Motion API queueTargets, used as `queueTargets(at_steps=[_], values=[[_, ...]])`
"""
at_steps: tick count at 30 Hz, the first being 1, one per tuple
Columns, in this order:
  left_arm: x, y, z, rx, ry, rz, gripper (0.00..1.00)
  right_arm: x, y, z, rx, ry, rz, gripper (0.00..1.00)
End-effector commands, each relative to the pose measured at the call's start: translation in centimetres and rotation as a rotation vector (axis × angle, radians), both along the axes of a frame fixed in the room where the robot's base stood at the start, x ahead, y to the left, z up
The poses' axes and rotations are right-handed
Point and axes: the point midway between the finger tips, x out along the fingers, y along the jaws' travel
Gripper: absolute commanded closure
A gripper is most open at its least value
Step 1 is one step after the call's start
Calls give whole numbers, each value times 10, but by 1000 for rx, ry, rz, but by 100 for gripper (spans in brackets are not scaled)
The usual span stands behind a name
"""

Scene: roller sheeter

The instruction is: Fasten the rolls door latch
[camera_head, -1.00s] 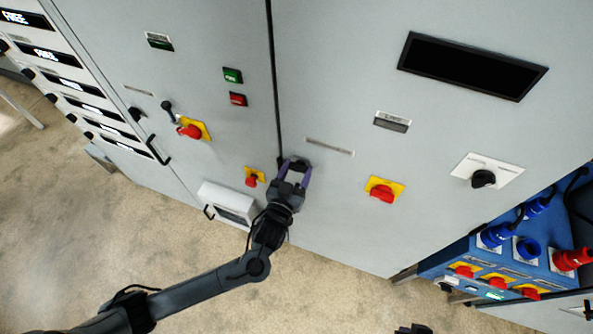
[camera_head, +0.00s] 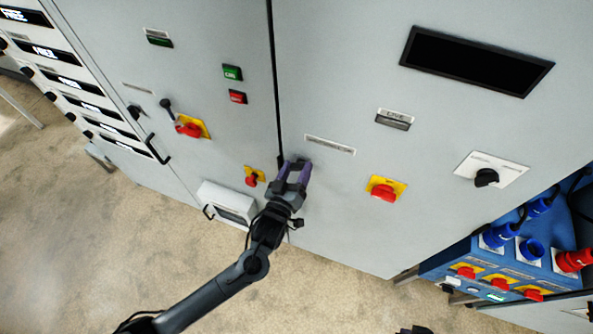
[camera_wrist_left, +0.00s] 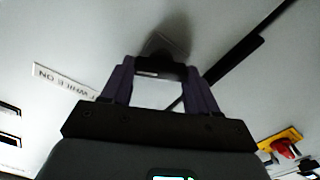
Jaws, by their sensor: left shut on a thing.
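The rolls door latch, a small black handle (camera_wrist_left: 160,68), sits on the grey cabinet door (camera_head: 340,220) near the dark vertical seam. My left gripper (camera_head: 297,164) is at the cabinet front beside that seam. In the left wrist view its two purple fingers (camera_wrist_left: 161,75) stand on either side of the black handle, shut on it. The fingers partly hide the handle in the head view. A dark piece at the bottom edge of the head view may be part of my right arm; its jaws cannot be made out.
A red-and-yellow switch (camera_head: 384,190) is right of the gripper, and a smaller one (camera_head: 253,176) is close on its left. A white box (camera_head: 228,203) juts out at lower left. Blue socket housing (camera_head: 510,262) stands at right. Open floor lies below.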

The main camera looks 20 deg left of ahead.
Motion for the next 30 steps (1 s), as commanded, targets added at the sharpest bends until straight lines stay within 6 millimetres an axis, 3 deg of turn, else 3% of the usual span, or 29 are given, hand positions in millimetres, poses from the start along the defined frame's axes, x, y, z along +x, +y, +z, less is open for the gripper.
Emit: queueTargets(at_steps=[30], values=[[0,3,-4,-935,-10,2,71,0,2,-6,8,-1,-6,100]])
